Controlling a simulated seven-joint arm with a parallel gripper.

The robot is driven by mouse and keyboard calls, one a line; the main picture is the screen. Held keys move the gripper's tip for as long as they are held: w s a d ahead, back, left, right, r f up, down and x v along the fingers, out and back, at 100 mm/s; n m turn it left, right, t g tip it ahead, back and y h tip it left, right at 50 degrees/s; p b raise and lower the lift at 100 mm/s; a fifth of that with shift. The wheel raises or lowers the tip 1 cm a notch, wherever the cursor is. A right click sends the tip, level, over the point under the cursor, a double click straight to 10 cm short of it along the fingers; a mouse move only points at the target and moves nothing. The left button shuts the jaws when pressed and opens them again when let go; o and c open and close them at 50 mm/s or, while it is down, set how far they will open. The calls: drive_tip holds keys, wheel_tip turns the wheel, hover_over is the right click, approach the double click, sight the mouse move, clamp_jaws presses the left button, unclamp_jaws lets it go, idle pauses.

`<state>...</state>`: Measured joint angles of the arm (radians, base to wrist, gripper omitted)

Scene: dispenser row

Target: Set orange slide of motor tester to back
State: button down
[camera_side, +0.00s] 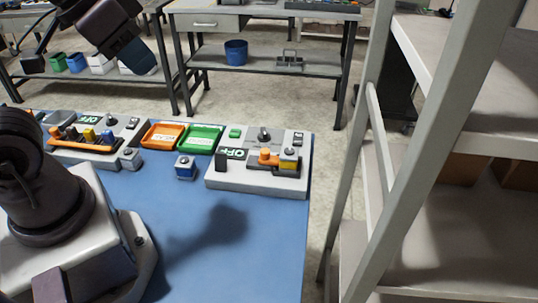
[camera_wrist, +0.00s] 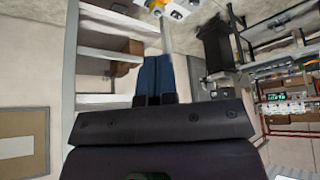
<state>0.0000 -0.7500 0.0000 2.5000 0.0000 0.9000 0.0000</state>
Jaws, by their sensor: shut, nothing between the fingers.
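A pale grey device with an OFF display stands at the right end of the blue table; I take it for the motor tester (camera_side: 255,184). Its orange slide (camera_side: 268,158) sits in a dark slot, with a grey knob behind it and a dark block at its left. A second device (camera_side: 85,150) with an OFF display and an orange part stands at the left. My gripper (camera_wrist: 156,72) shows in the wrist view, its two dark blue fingers together and empty. It is away from the slide. In the side view my arm is at the upper left, raised above the table.
An orange tray (camera_side: 163,135) and a green tray (camera_side: 202,138) lie between the devices, with a small blue-grey box (camera_side: 185,167) in front. The blue table (camera_side: 245,240) is clear at the front. A metal shelf rack (camera_side: 400,130) stands to the right, beyond the table's edge.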

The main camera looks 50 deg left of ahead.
drive_tip(key=c, duration=1.8)
unclamp_jaws()
drive_tip(key=o, duration=0.4)
drive_tip(key=shift+f, duration=0.15)
drive_tip(key=shift+o, duration=1)
drive_tip(key=w+f+g, duration=0.4)
drive_tip(key=w+f, duration=0.3)
drive_tip(key=w, duration=0.2)
drive_tip(key=shift+w+a, duration=0.3)
drive_tip(key=shift+w, duration=0.1)
drive_tip(key=g, duration=0.2)
hover_over(265, 151)
wheel_tip(265, 151, down, 9)
wheel_tip(265, 151, down, 12)
drive_tip(key=shift+f, duration=0.2)
drive_tip(key=shift+c, duration=0.3)
